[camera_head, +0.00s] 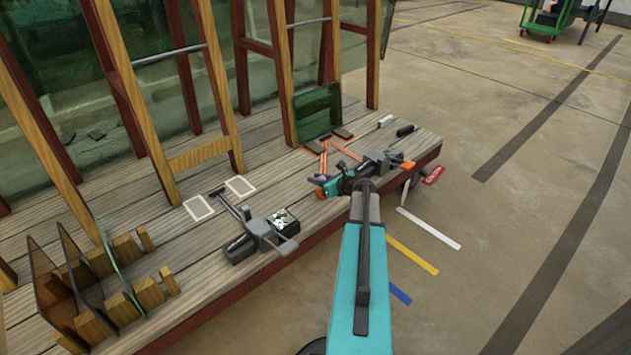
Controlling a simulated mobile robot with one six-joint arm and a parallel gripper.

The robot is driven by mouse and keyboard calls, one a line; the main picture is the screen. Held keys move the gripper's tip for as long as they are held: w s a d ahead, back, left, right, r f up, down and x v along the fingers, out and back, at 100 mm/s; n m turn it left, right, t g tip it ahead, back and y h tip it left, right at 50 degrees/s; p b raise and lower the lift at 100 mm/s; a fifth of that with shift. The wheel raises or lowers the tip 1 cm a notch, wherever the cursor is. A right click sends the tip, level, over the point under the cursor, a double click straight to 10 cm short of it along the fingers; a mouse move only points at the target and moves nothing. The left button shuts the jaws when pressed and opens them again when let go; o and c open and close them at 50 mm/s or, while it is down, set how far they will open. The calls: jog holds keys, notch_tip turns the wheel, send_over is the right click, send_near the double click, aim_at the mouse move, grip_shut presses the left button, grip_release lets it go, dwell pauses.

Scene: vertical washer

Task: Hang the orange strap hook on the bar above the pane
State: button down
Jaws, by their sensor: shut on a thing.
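My gripper (318,183) is over the wooden deck near its right end, shut on a small orange piece that looks like the strap hook (320,193). The jaws are small in the view, so the exact grip is hard to see. Thin orange straps (323,160) rise from beside the gripper toward a dark green glass pane (318,110). The pane leans upright against a wooden post. A thin grey bar (308,22) crosses between posts above the pane; I cannot tell if it is the bar named. The hook is low, well apart from it.
A grey clamp tool with an orange end (407,165) lies right of my gripper. Another grey tool (268,235) and a dark box (283,222) lie at the deck's front edge. Glass sheets stand in wooden blocks (124,310) at left. Open concrete floor lies to the right.

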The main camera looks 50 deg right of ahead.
jog(key=shift+f, duration=0.1)
jog(key=c, duration=1.6)
grip_release()
jog(key=shift+s+r, duration=0.35)
jog(key=shift+s, duration=0.2)
jog(key=p+v, duration=0.3)
jog(key=v, duration=0.7)
jog(key=shift+s+a+r, duration=0.1)
jog(key=shift+s, duration=0.3)
